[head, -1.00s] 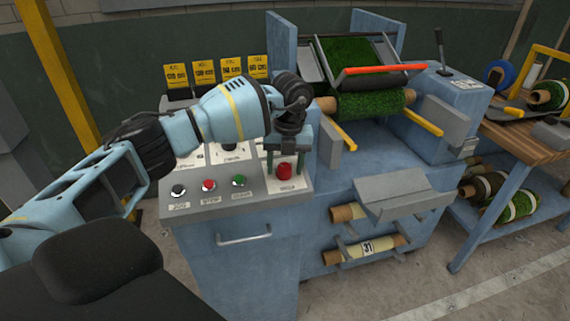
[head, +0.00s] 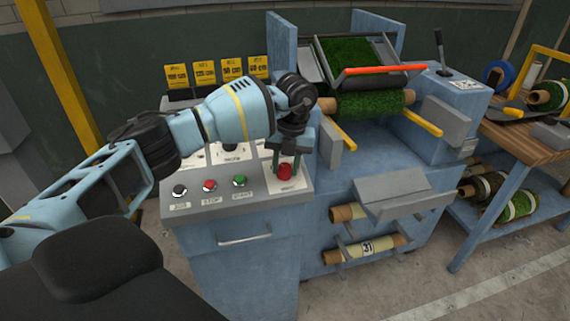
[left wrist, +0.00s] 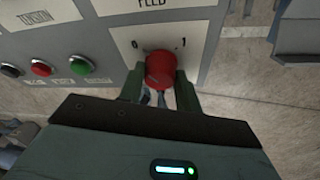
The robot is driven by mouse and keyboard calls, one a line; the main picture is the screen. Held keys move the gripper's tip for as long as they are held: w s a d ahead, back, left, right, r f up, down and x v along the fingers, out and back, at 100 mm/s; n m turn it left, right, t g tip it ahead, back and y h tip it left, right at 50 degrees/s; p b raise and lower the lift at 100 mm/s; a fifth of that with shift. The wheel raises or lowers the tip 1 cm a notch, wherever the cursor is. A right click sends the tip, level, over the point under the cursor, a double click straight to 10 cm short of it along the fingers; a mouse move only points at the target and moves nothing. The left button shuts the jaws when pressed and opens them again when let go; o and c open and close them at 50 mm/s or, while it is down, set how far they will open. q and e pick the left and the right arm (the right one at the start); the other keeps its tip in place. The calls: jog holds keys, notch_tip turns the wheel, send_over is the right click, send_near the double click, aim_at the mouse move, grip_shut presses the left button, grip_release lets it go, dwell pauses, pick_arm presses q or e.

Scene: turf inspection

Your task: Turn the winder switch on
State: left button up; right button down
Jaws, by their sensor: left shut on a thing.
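The winder switch is a red knob (head: 284,171) at the right end of the sloped grey control panel (head: 222,196). In the left wrist view the red knob (left wrist: 160,70) sits on a white plate marked 0 on its left and 1 on its right. My left gripper (head: 287,158) reaches down onto it from above. Its two dark fingers (left wrist: 161,88) are shut on the knob, one on each side. The knob's pointer cannot be made out, so its setting cannot be told. My right gripper is not in view.
Black, red (head: 209,185) and green (head: 239,181) buttons line the panel left of the knob. A turf roll (head: 372,103) lies on the blue machine behind. A lever (head: 440,48) stands further right. A wooden table (head: 530,133) is at the far right.

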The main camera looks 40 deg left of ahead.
pick_arm(q)
jog(key=m, duration=0.3)
jog(key=shift+d+r+y, duration=0.1)
jog(key=shift+y, duration=0.3)
jog(key=m+y, duration=0.1)
jog(key=m, duration=0.1)
jog(key=m+y+p, duration=0.1)
jog(key=m, duration=0.2)
jog(key=shift+d, duration=0.1)
jog(key=m, duration=0.3)
jog(key=m+y+p, duration=0.1)
jog(key=m, duration=0.2)
jog(key=shift+d+y, duration=0.1)
jog(key=shift+y, duration=0.2)
jog(key=shift+m+t+p, duration=0.4)
jog(key=shift+m, duration=0.6)
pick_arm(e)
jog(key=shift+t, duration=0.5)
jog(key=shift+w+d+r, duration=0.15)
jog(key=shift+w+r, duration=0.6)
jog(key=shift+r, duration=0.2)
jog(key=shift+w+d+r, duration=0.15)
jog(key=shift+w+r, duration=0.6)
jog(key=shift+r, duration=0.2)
pick_arm(q)
jog(key=shift+f+y, duration=0.2)
jog(key=shift+y, duration=0.1)
